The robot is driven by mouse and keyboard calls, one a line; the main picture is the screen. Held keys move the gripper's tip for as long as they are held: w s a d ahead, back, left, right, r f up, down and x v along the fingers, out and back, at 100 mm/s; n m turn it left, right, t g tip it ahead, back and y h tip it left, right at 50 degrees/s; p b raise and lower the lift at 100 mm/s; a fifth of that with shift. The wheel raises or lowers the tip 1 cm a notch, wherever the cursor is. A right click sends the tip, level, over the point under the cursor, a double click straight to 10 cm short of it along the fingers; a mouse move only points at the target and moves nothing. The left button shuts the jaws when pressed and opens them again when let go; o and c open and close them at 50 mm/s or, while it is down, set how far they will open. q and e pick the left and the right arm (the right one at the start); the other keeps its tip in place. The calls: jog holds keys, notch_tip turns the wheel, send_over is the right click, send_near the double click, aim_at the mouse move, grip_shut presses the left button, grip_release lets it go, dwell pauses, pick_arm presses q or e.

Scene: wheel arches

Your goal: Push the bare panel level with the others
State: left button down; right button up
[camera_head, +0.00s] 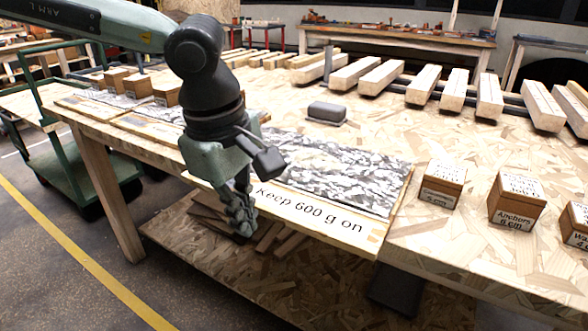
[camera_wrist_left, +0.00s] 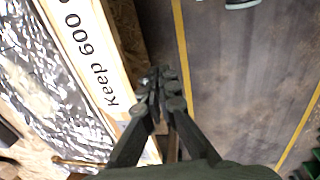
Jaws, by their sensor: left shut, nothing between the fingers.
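The bare panel (camera_head: 345,172) lies on the worktable, with a mottled grey-and-white sheet and a wooden front strip reading "Keep 600 g on". Its front edge appears to stick out slightly past the table edge. It also shows on the left of the left wrist view (camera_wrist_left: 50,75). The other panels (camera_head: 150,128) lie further left along the table, with small wooden boxes at their back. My left gripper (camera_head: 243,222) is shut and empty, pointing down just in front of the bare panel's front strip. I cannot tell if it touches. My right gripper is not in view.
Labelled wooden blocks (camera_head: 517,201) stand right of the bare panel. A grey block (camera_head: 327,112) sits behind it, and several wooden beams (camera_head: 425,85) lie at the back. A lower shelf (camera_head: 290,285) with wood strips is below. Open floor (camera_head: 70,270) lies in front.

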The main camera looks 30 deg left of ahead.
aim_at(268, 201)
pick_arm(q)
jog(key=shift+w, duration=0.1)
jog(key=shift+w+d+b, duration=0.15)
jog(key=shift+w+b, duration=0.2)
jog(key=shift+w, duration=1)
jog(key=shift+w+d+b, duration=0.1)
jog(key=shift+w+b, duration=0.2)
jog(key=shift+w, duration=1.05)
jog(key=shift+w+d+r, duration=0.1)
jog(key=shift+w, duration=1)
jog(key=shift+w+d+r, duration=0.1)
jog(key=shift+w, duration=0.95)
jog(key=shift+s+a+r, duration=0.1)
jog(key=shift+s+r, duration=0.3)
jog(key=shift+s, duration=0.1)
jog(key=s, duration=0.1)
jog(key=s+r, duration=0.1)
jog(key=s, duration=0.1)
jog(key=shift+s+a+r, duration=0.15)
jog(key=shift+s+r, duration=0.2)
jog(key=shift+r, duration=0.05)
jog(key=shift+s, duration=0.2)
